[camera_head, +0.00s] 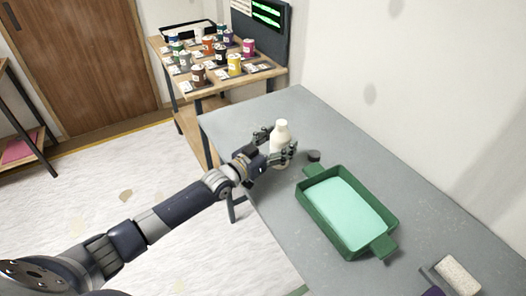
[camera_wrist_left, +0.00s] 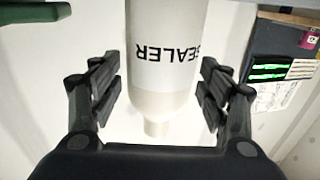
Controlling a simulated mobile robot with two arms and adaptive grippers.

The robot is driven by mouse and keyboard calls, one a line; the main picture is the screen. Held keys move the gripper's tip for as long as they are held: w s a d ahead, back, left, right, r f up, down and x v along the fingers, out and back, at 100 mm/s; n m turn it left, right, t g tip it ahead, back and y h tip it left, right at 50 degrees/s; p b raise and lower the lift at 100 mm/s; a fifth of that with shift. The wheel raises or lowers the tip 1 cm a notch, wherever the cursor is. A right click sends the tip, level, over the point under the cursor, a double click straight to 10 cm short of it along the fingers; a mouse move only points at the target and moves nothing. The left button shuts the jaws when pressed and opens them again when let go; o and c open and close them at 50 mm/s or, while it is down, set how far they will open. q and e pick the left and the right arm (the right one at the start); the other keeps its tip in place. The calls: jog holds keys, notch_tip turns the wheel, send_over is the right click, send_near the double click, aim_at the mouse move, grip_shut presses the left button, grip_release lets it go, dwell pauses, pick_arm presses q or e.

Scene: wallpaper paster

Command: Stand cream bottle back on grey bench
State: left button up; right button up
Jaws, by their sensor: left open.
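The cream bottle (camera_head: 281,146) stands upright at the near-left part of the grey bench (camera_head: 255,113), its base apparently on the bench top. My left gripper (camera_head: 279,150) is open, with its fingers on either side of the bottle. In the left wrist view the bottle (camera_wrist_left: 168,60) appears inverted, neck down, with "SEALER" printed on it. There the open fingers of my left gripper (camera_wrist_left: 160,92) flank it with a visible gap on both sides.
A green tray (camera_head: 309,204) holding mint-coloured liquid lies right of the bottle, with a small dark round cap (camera_head: 314,155) between them. A white sponge-like block (camera_head: 457,276) is at the bench's lower right. A wooden table (camera_head: 200,96) with several paint cans stands behind.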

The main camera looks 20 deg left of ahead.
pick_arm(q)
jog(key=v, duration=1.1)
jog(key=shift+s, duration=0.1)
